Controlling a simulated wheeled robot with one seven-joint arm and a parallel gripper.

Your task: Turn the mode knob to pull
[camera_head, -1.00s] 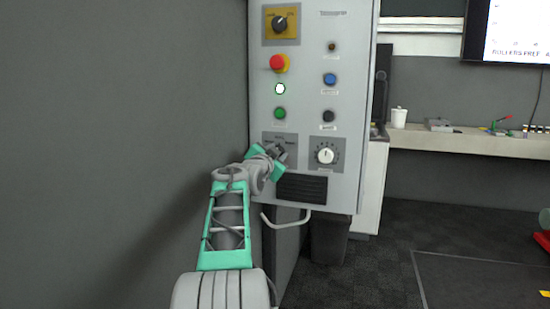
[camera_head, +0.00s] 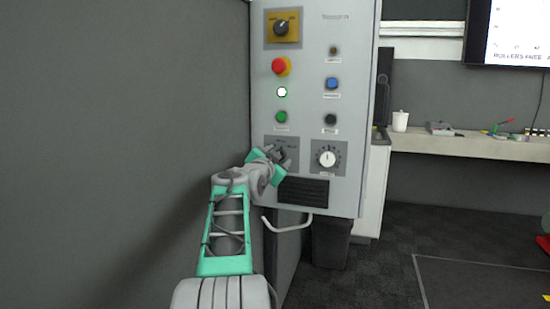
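The grey control cabinet (camera_head: 304,232) shows in the head view, right of the dark wall. My gripper (camera_head: 279,156) is at the lower-left grey knob plate (camera_head: 293,142) on its front. A small dark knob there is mostly hidden by my gripper, so its pointer cannot be read. I cannot tell whether my fingers are around the knob or only beside it, nor whether they are open or shut. To the right, on a second grey plate, is a white round dial (camera_head: 327,158), apart from my gripper.
Above are a black rotary switch on a yellow plate (camera_head: 282,27), a red emergency button (camera_head: 281,66), a lit white button (camera_head: 282,92), and green (camera_head: 281,117) and blue (camera_head: 332,84) buttons. A bent handle (camera_head: 287,227) juts out below. A workbench (camera_head: 450,146) stands at right.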

